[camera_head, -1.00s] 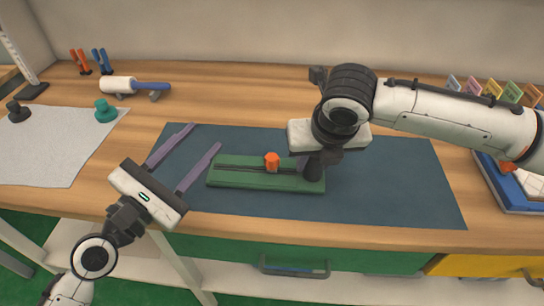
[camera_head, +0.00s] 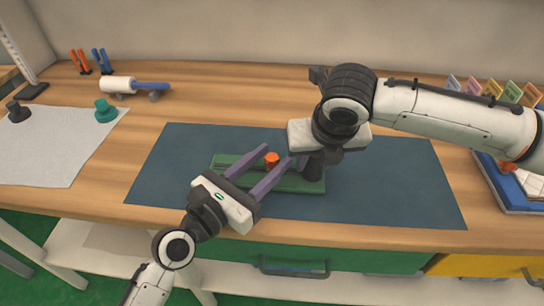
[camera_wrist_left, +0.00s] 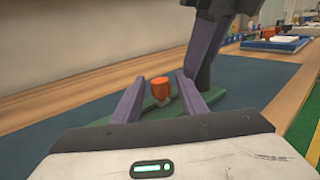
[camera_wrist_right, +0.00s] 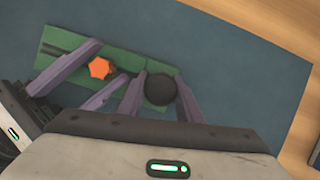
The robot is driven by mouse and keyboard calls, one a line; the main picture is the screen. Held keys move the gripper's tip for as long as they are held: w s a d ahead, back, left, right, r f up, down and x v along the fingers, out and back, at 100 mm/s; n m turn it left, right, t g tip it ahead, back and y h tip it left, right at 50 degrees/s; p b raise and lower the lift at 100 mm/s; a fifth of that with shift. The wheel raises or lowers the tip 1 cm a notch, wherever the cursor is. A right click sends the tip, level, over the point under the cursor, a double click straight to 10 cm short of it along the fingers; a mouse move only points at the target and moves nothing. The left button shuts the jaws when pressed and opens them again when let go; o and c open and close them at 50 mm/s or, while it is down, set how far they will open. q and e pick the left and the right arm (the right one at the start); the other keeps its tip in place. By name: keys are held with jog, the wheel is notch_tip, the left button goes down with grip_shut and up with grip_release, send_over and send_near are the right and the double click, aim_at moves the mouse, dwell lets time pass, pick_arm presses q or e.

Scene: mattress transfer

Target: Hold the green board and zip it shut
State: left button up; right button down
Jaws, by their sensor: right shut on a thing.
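The green board (camera_head: 228,163) lies on the blue mat, with a dark track along its length. An orange knob (camera_head: 272,159) stands upright on the track near the middle. My left gripper (camera_head: 279,153) is open over the board, with its purple fingers on either side of the orange knob. In the left wrist view the orange knob (camera_wrist_left: 160,87) shows between the fingertips. My right gripper (camera_wrist_right: 158,82) is shut on a round black knob (camera_wrist_right: 161,90) at the board's right end. The right arm's wrist partly hides that end in the head view.
The blue mat (camera_head: 400,190) is clear around the board. A white roller with a blue handle (camera_head: 150,86), a teal knob (camera_head: 105,110) and a pale sheet (camera_head: 50,150) lie to the left. A blue-edged tray (camera_head: 510,195) stands at the right.

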pick_arm(q)
jog(key=shift+w+d, duration=0.4)
jog(key=shift+w, duration=0.1)
pick_arm(e)
jog(key=shift+r, duration=0.1)
pick_arm(q)
grip_shut()
jog(key=a, duration=1.1)
jog(key=shift+a, duration=0.35)
pick_arm(e)
jog(key=shift+w, duration=0.1)
pick_arm(q)
grip_release()
